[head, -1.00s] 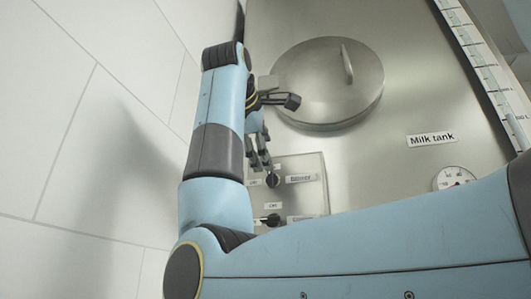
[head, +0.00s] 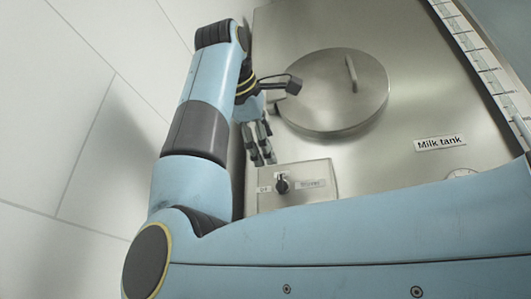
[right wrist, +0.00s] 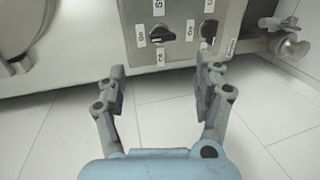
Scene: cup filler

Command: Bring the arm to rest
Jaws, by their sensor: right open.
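My right gripper (head: 261,150) is open and empty in the head view, hanging beside the tank's left edge, just above the control box in the picture. Its two fingers stand apart in the right wrist view (right wrist: 163,78), with nothing between them. The control box (head: 322,172) has a dark rotary knob (head: 282,185) showing; its lower part is hidden behind my right arm. In the right wrist view, the control box (right wrist: 178,12) lies beyond the fingertips with two dark knobs, one of them (right wrist: 163,35) near the middle. My left gripper is not in view.
The steel milk tank (head: 415,95) carries a round lid (head: 325,95) with an upright handle, close to my right gripper. A ruler-like scale (head: 485,70) runs along its right side. A metal valve (right wrist: 287,42) sticks out at right. White tiled floor (right wrist: 150,140) lies clear below.

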